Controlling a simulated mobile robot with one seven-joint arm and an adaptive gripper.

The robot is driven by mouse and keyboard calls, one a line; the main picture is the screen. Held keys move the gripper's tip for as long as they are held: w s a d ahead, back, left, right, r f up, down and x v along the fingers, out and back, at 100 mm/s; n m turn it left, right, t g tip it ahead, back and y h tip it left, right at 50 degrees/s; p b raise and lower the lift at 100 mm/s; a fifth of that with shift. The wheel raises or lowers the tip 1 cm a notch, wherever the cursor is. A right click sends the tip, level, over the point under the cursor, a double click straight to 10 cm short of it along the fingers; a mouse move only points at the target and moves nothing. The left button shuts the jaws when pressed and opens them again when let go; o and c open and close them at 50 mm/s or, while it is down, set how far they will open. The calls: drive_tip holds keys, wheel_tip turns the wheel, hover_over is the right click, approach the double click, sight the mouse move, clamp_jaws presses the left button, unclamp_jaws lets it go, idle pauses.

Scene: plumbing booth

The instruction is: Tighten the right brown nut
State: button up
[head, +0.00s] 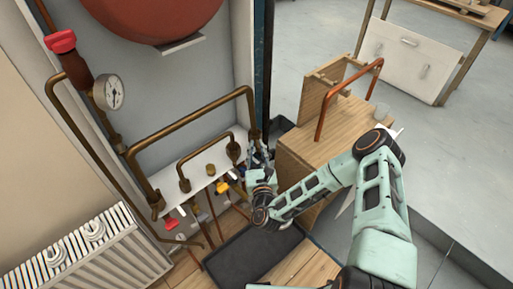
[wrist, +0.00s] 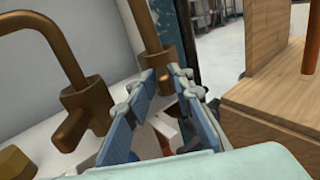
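The right brown nut (wrist: 160,68) is on the lower end of a vertical brown pipe in the wrist view. In the head view its place, at the foot of the right-hand pipe (head: 250,108), is close to my gripper (head: 259,152). In the wrist view my gripper (wrist: 164,76) has its two blue-padded fingers apart, with the tips right at the nut, one toward each side. The fingers cover the nut's lower edges, so I cannot tell whether they touch it. Another brown fitting (wrist: 84,108) with a side knob stands to the left.
Left of my gripper are red (head: 172,223) and yellow (head: 221,187) valve handles below a white ledge. A wooden box (head: 310,150) with a copper pipe (head: 340,95) stands close on the right. A radiator (head: 85,255) and a dark mat (head: 250,258) are lower down.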

drive_tip(key=shift+o, duration=0.3)
drive_tip(key=shift+w+r, duration=0.15)
drive_tip(key=shift+r, duration=0.05)
drive_tip(key=shift+s, duration=0.2)
drive_tip(key=s+d, duration=0.2)
drive_tip(key=s, duration=0.9)
drive_tip(key=shift+s, duration=0.25)
drive_tip(key=shift+f, duration=0.1)
